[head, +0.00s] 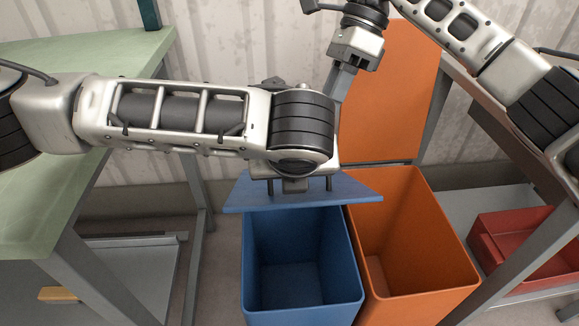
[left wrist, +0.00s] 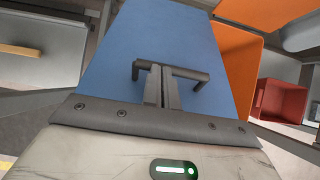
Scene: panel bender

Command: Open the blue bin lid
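The blue bin (head: 303,300) stands on the floor with its inside visible and empty. Its blue lid (head: 345,192) is raised at the back of the bin and tilted; it also fills the middle of the left wrist view (left wrist: 160,45). A dark bar handle (left wrist: 190,73) stands out from the lid. My left gripper (left wrist: 162,88) has its two fingers close together on the handle's bar. In the head view my left arm hides most of the lid and the fingers. My right gripper (head: 340,82) hangs in front of the orange lid's left edge, away from the blue lid; its finger gap is unclear.
An orange bin (head: 452,290) with its orange lid (head: 400,95) upright stands right beside the blue bin. A green-topped table (head: 40,215) is at the left. A red box (head: 495,222) sits on a low shelf at the right. A corrugated wall (head: 240,50) is behind.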

